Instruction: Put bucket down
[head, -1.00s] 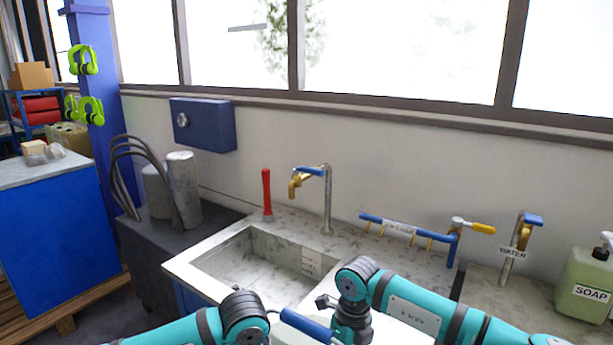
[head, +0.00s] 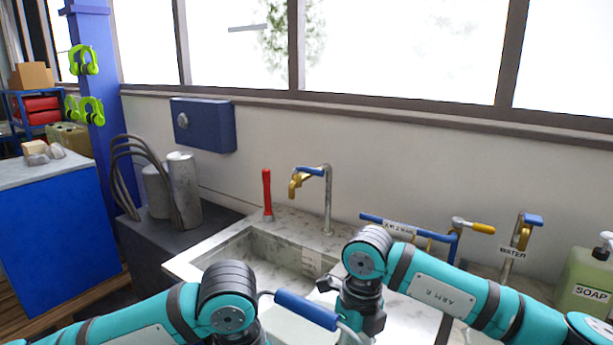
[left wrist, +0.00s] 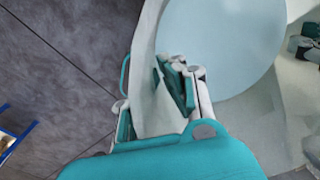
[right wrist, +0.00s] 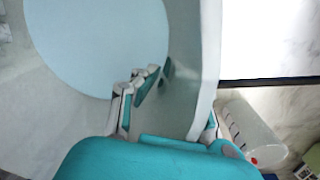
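A white bucket with a blue handle grip (head: 307,310) is low in the middle of the head view, between my arms; its lower part is out of frame. In the left wrist view the bucket's wall (left wrist: 147,75) runs between the fingers of my left gripper (left wrist: 155,105), one inside and one outside. In the right wrist view my right gripper (right wrist: 180,105) straddles the opposite wall (right wrist: 208,75) in the same way. A flat pale blue surface fills the bucket's inside. The bucket's underside is hidden.
A sink (head: 262,250) with a brass tap (head: 327,200) lies ahead. A red-handled tool (head: 267,195) stands at its back edge. Grey cylinders (head: 184,190) stand left.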

